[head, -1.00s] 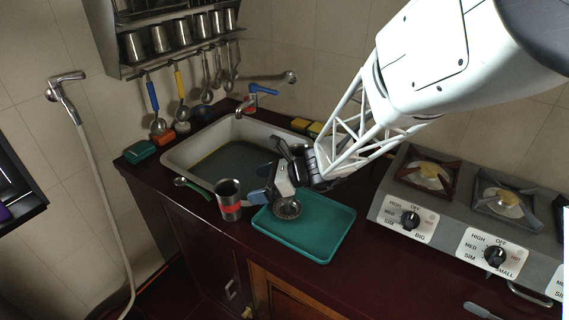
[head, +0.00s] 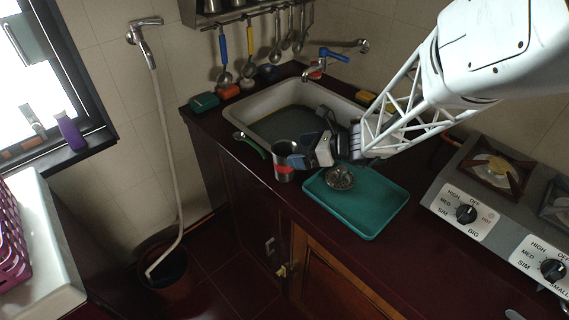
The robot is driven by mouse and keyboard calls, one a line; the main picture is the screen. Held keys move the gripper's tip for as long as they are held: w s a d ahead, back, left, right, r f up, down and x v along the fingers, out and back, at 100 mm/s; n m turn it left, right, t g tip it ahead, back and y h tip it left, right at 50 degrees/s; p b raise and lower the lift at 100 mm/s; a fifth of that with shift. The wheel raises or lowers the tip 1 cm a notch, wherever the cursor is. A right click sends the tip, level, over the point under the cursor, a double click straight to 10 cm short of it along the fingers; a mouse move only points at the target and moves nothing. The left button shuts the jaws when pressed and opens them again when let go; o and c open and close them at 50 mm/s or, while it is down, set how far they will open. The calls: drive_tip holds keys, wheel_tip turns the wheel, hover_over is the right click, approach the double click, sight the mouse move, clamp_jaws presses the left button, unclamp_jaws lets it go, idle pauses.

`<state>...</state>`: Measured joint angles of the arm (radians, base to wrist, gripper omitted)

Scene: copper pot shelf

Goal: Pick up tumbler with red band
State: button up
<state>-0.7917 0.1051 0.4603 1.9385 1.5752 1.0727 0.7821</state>
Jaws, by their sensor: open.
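The tumbler with the red band (head: 282,173) is a metallic cup standing upright on the dark red counter, left of the teal tray and in front of the sink. My gripper (head: 300,158) is open at the tumbler's right side, and its bluish fingertip overlaps the tumbler's upper right part. I cannot tell whether it touches the tumbler or whether a finger is behind it.
The teal tray (head: 375,217) with a round metal strainer (head: 339,179) lies just right of the tumbler. A green-handled spoon (head: 250,144) lies close on its left. The sink (head: 262,108) is behind. The stove (head: 470,190) stands at the right.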

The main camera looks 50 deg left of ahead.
sight(286, 150)
drive_tip(key=shift+a, duration=0.1)
drive_tip(key=shift+x, duration=2.55)
drive_tip(key=shift+w, duration=0.1)
drive_tip(key=c, duration=1.2)
